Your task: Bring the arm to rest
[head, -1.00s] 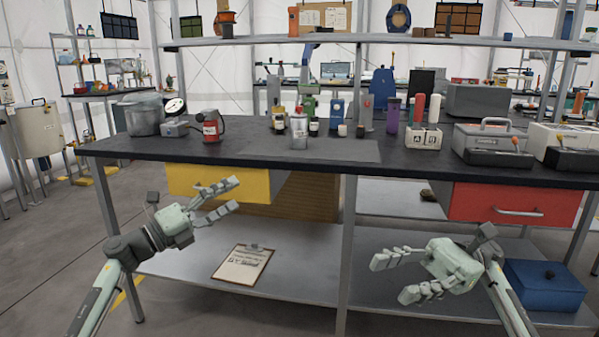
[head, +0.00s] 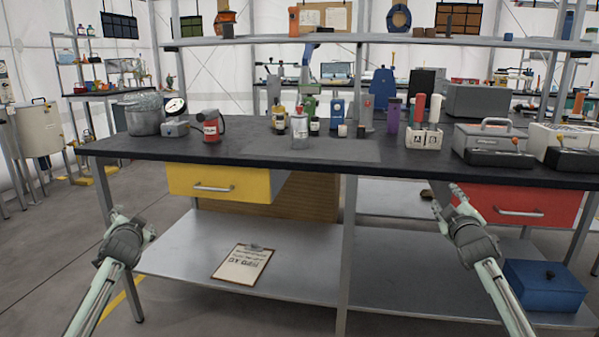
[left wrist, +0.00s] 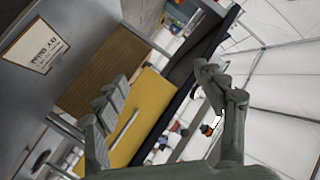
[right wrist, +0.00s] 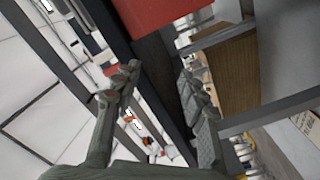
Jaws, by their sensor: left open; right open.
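My right gripper (head: 450,203) is in front of the bench's right half, below the top's front edge and near the red drawer. Its two fingers stand apart with nothing between them in the right wrist view (right wrist: 160,92). My left gripper (head: 128,225) is left of the yellow drawer, in front of the bench's left end. Neither gripper appears to touch anything.
The dark bench top (head: 250,152) carries a pot, bottles and boxes. Below it are a yellow drawer (head: 225,181), a red drawer (head: 520,198) and a lower shelf (head: 300,285) with a clipboard (head: 243,263) and a blue box (head: 545,283).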

